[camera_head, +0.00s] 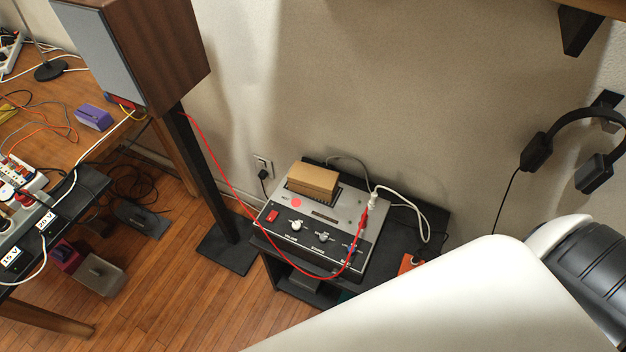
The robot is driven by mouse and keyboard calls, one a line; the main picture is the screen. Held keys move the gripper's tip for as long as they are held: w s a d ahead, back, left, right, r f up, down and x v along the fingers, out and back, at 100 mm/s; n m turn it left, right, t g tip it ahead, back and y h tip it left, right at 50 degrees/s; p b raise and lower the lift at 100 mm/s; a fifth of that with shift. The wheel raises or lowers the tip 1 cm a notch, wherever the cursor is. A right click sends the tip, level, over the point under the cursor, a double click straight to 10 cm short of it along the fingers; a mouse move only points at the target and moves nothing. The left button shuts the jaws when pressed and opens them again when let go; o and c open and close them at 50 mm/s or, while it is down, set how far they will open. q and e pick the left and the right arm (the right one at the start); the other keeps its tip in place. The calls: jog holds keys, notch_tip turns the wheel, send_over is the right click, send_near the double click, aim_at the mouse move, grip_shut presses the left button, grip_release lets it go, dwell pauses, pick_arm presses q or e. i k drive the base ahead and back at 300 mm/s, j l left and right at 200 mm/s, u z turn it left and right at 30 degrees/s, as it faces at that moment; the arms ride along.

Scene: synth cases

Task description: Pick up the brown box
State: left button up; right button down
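The brown box (314,179) is a small cardboard-coloured block. It rests on top of a grey electronic device (279,224) with knobs and a red switch, near the device's back edge. The device stands on a low black stand (436,216) against the wall. A white arm part of mine fills the lower right of the head view. Neither gripper shows in the head view, so I cannot see their fingers.
A large wooden speaker (160,50) on a black post stands left of the device. A red cable (222,170) runs from it across the device's front. Headphones (570,135) hang on the right wall. Wooden desk (60,140) with cables at left. Wooden floor (190,300) is open in front.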

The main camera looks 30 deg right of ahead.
aim_at(320, 183)
jog(key=k+z, duration=0.1)
jog(key=z, duration=0.7)
jog(key=k+z, duration=0.15)
jog(key=z, duration=0.25)
jog(key=k+l+z, duration=0.1)
jog(key=z, duration=0.3)
